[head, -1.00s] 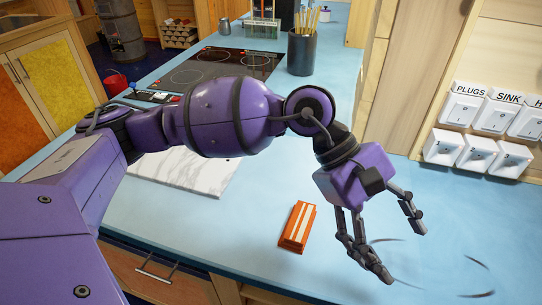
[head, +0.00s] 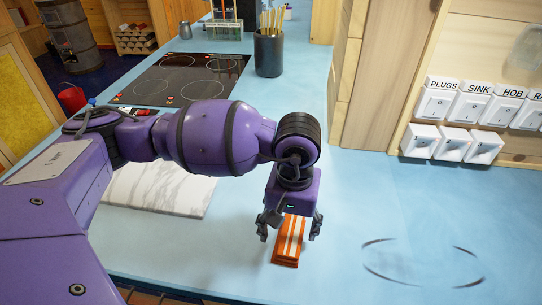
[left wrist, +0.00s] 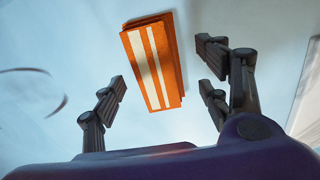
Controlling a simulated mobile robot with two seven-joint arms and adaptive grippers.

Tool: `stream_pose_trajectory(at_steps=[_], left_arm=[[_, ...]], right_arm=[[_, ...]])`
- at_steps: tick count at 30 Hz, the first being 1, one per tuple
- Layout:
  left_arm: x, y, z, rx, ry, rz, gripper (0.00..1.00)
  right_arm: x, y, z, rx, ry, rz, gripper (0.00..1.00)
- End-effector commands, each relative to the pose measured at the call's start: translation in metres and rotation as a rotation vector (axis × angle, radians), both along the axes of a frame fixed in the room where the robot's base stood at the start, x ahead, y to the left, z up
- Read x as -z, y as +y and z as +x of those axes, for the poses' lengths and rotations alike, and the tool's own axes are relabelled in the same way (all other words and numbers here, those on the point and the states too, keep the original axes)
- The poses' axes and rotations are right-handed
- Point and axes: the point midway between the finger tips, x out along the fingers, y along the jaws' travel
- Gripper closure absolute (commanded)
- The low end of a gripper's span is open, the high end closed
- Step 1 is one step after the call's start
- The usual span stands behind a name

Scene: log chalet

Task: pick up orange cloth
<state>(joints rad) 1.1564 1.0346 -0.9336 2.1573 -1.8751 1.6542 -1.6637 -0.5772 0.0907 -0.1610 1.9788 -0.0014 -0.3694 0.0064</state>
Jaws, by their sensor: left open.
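The orange cloth (head: 288,243) is folded into a narrow stack with white stripes and lies flat on the blue counter. My left gripper (head: 290,228) is open and hangs over the cloth, with its fingers on either side of it in the head view. In the left wrist view, the cloth (left wrist: 152,62) shows at the top middle, beyond and between the open fingers (left wrist: 165,85). Nothing is held. The cloth's far end is hidden behind the gripper in the head view. My right gripper is not in view.
A marble board (head: 160,188) lies left of the cloth, partly behind my arm. A hob (head: 185,78) and a dark pot of utensils (head: 270,54) are farther back. Wall switches (head: 452,143) are at right. The blue counter (head: 370,205) right of the cloth is clear.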

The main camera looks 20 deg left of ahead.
Motion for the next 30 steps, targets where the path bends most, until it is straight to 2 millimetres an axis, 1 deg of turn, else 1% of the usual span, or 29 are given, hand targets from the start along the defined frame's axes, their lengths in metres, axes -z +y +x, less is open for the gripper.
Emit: stream_pose_trajectory(at_steps=[1, 3, 6, 14, 22, 30], left_arm=[[0.004, -0.002, -0.002, 0.0, -0.001, -0.001, 0.31], [0.015, -0.001, -0.001, -0.001, -0.001, -0.001, 0.31], [0.024, -0.001, -0.001, -0.001, -0.001, -0.001, 0.31], [0.027, -0.002, 0.0, -0.001, -0.002, -0.002, 0.31], [0.027, -0.002, 0.0, -0.001, -0.002, -0.002, 0.67], [0.026, -0.002, 0.0, -0.001, -0.003, -0.001, 0.67]], right_arm=[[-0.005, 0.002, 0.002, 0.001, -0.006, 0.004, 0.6], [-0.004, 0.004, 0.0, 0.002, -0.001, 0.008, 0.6], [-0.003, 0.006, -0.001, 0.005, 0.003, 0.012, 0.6], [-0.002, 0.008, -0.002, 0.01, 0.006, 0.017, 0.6], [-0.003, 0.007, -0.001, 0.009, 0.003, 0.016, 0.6], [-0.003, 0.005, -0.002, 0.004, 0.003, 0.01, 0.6]])
